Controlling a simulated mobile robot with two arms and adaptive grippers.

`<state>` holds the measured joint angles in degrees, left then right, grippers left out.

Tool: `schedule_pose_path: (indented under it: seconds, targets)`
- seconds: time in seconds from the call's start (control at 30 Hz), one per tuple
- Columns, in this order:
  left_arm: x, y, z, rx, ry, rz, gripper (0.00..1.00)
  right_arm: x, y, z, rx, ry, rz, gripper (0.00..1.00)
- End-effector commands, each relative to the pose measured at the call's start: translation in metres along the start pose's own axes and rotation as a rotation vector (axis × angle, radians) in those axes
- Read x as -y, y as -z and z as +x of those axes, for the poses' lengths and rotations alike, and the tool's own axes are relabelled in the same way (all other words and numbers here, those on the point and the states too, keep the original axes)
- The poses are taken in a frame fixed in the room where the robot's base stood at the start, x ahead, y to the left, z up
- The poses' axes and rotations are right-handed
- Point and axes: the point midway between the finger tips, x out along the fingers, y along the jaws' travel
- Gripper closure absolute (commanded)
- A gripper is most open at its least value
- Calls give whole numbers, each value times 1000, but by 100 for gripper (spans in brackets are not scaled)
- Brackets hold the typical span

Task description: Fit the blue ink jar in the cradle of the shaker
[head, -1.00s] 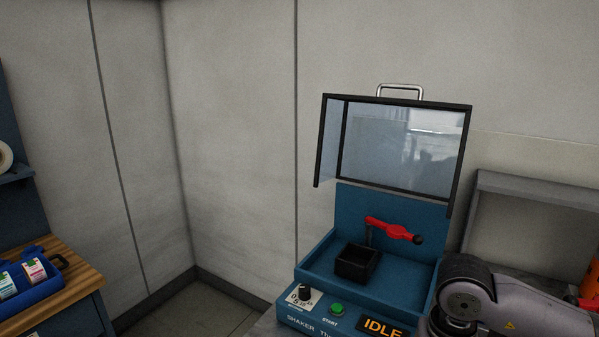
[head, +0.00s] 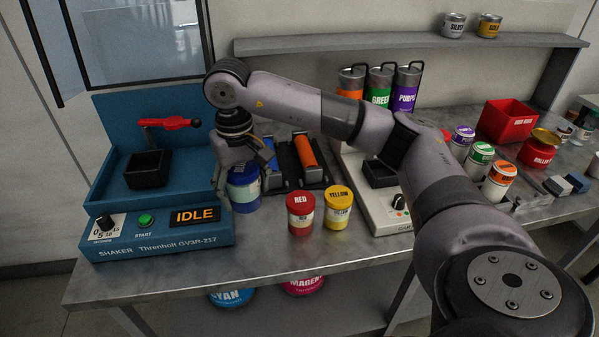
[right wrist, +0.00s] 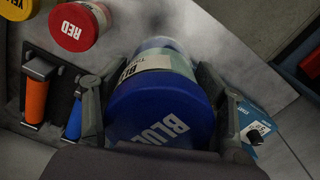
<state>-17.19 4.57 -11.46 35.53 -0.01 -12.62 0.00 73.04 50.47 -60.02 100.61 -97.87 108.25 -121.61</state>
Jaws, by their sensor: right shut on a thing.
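The blue ink jar (head: 244,190) stands on the bench just right of the shaker, partly hidden by my gripper in the head view. Its blue lid (right wrist: 160,112) fills the middle of the right wrist view. My right gripper (head: 240,172) is shut on the jar, one finger on each side. The blue shaker (head: 160,238) shows IDLE on its display. Its black cradle (head: 147,170) is empty, and the red clamp lever (head: 168,122) stands above and behind it. The clear hood (head: 135,40) is raised. My left gripper is not in view.
The red jar (head: 301,214) and yellow jar (head: 338,207) stand just right of the blue jar. Rollers with blue and orange handles (head: 305,152) lie behind them. A pale machine (head: 388,215) stands further right. The shaker's side wall lies between jar and cradle.

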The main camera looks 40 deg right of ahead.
Motion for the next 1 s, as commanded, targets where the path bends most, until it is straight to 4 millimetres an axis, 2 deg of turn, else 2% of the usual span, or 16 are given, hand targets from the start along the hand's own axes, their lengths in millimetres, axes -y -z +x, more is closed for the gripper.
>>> schedule_pose_path:
  seconds: [0.03,0.1,0.2,0.33,0.43,0.53,0.7,1.0]
  targets:
    - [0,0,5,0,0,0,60,-9,16,-9,-3,4,33,79]
    - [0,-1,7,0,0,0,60,-22,31,-20,-3,3,66,79]
    - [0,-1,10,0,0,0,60,-37,47,-33,-2,2,102,79]
    - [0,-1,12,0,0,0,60,-50,57,-43,-1,0,131,79]
    - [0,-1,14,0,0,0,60,-53,60,-39,2,-1,137,79]
    - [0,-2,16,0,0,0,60,-53,60,-22,6,-1,137,79]
    - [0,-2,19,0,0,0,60,-54,59,19,8,-2,139,79]
    - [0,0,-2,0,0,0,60,-54,60,88,4,-2,140,79]
